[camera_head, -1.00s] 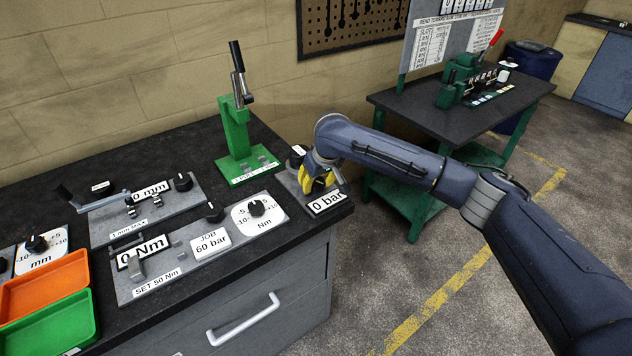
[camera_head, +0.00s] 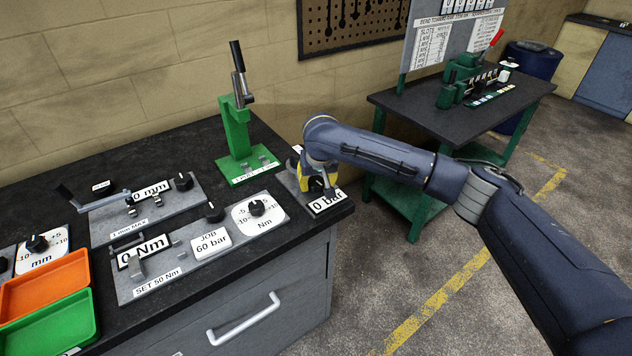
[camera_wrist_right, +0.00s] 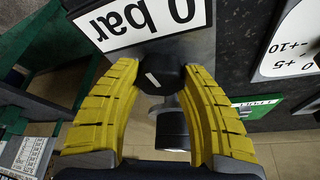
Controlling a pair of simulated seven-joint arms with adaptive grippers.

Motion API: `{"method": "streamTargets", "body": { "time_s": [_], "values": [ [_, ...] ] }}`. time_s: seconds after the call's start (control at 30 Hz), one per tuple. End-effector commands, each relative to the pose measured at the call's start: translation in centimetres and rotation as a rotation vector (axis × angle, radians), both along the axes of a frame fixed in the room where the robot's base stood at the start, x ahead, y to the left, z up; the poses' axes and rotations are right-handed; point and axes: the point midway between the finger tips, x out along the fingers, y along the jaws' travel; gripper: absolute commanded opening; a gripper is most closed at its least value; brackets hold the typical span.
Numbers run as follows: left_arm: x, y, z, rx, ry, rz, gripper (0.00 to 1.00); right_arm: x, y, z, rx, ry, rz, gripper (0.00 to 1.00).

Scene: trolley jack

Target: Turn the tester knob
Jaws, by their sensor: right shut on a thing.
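The tester (camera_head: 292,183) is a grey unit at the right end of the bench, with a white plate reading "0 bar" (camera_head: 328,204). In the right wrist view the plate (camera_wrist_right: 150,18) reads upside down. The tester knob (camera_wrist_right: 162,77) is black with a white mark, and it sits between the yellow fingers. My right gripper (camera_wrist_right: 163,70) is shut on the knob, one finger on each side. In the head view my right gripper (camera_head: 318,187) is over the tester and hides the knob. My left gripper is not in view.
Left of the tester stand a green lever press (camera_head: 236,140) and a grey panel (camera_head: 165,283) with "0 Nm" and a dial (camera_head: 257,207). Orange (camera_head: 45,283) and green (camera_head: 48,325) trays lie at far left. A second table (camera_head: 430,115) stands behind my right arm.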

Motion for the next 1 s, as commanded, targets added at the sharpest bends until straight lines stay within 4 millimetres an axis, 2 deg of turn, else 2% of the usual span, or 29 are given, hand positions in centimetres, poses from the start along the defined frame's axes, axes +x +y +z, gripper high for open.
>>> {"method": "streamTargets", "body": {
  "time_s": [0.1, 0.13, 0.37, 0.73, 0.87, 1.0],
  "values": [
    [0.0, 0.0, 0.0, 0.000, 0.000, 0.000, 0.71, 0.2, 0.0, 0.2, 0.001, -0.005, -0.001, 0.13],
    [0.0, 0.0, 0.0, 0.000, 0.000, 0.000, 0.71, 0.2, 0.0, 0.2, 0.001, -0.005, -0.001, 0.45],
    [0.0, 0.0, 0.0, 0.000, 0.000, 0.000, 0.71, 0.1, 0.0, 0.1, 0.001, -0.003, 0.000, 0.71],
    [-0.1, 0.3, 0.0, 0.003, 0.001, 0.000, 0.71, -0.1, -0.1, 0.7, 0.000, -0.003, 0.002, 0.71],
    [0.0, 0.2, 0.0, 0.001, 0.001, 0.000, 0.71, -0.7, -0.1, 2.2, 0.000, -0.004, 0.003, 0.71],
    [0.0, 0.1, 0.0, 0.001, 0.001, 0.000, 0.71, -1.6, -0.4, 4.6, -0.001, -0.005, 0.002, 0.71]
  ]
}}
